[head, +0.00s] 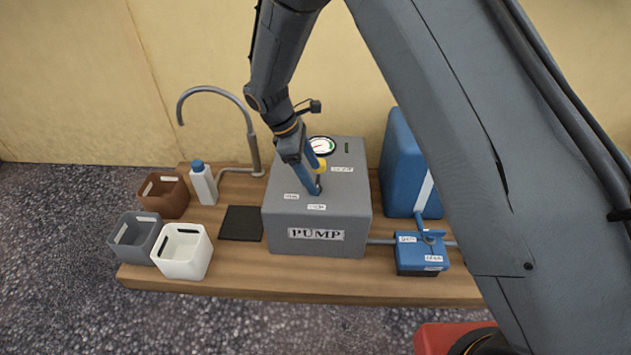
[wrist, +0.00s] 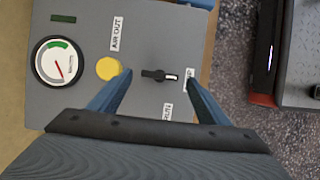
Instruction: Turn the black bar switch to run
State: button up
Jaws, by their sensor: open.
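The black bar switch (wrist: 150,74) sits on the grey top of the pump box (head: 318,241). In the wrist view its pale-marked end points right, towards a partly covered label (wrist: 189,75) that I cannot read. The RUN label (wrist: 167,112) lies below the switch, a quarter turn from that end. My gripper (wrist: 158,76) is open, with one blue finger left of the switch and one right of it, apart from the bar. In the head view my gripper (head: 317,189) is low over the box top and the switch is hidden there.
A yellow button (wrist: 108,68) is close to the left finger, by the AIR OUT label (wrist: 118,34) and a gauge (wrist: 59,61). A blue tank (head: 397,170) and blue valve block (head: 421,252) stand right of the box. Small bins (head: 184,264) and a bottle (head: 203,186) stand left.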

aim_at(318, 185)
jog(key=shift+b+x, duration=0.35)
jog(key=shift+x, duration=0.9)
jog(key=c, duration=1.1)
jog(key=shift+o, duration=0.2)
